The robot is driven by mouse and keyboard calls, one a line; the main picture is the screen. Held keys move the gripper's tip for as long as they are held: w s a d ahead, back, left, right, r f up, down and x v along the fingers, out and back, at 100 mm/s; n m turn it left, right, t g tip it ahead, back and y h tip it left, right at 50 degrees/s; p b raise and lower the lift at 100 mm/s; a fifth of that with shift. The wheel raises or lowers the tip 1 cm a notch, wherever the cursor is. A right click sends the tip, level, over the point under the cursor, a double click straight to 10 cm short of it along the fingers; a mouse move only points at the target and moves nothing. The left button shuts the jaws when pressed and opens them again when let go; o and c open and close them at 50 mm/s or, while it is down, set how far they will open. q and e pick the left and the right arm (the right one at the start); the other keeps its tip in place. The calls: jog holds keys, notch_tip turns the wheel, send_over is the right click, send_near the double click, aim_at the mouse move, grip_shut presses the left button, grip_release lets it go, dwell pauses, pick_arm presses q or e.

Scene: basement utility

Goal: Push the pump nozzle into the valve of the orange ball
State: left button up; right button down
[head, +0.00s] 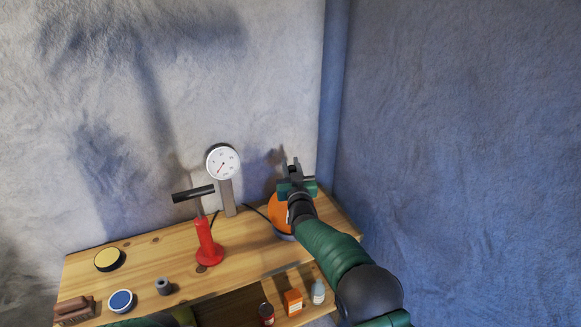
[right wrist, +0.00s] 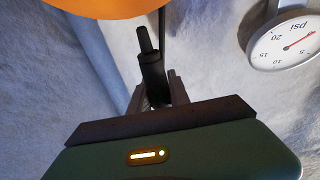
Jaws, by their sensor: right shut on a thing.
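The orange ball (head: 278,212) sits at the right end of the wooden bench, on a dark ring-like base, partly hidden by my right arm. My right gripper (head: 291,168) is above the ball. In the right wrist view, the right gripper (right wrist: 157,92) is shut on the black pump nozzle (right wrist: 151,70). The nozzle's narrow tip points at the ball (right wrist: 110,7), with a small gap showing between them. I cannot see the valve. The red pump (head: 207,243) with a black T-handle stands upright left of the ball. My left gripper is not in view.
A round gauge (head: 222,162) on a post stands behind the pump; it also shows in the right wrist view (right wrist: 285,40). Tins, a grey cylinder (head: 163,287) and a brown block (head: 74,310) lie at left. Small containers stand lower front. A blue wall pipe (head: 333,90) rises behind.

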jog(key=shift+f+b, duration=1.5)
jog(key=shift+f, duration=0.3)
jog(key=c, duration=1.6)
grip_release()
jog(key=shift+c, duration=0.2)
jog(key=o, duration=0.5)
jog(key=shift+s, duration=0.35)
jog(key=s+d+f+p, duration=0.1)
jog(key=s+d, duration=0.1)
jog(key=s, duration=1.3)
jog(key=shift+s+d+f+p, duration=0.3)
jog(key=shift+s, duration=0.1)
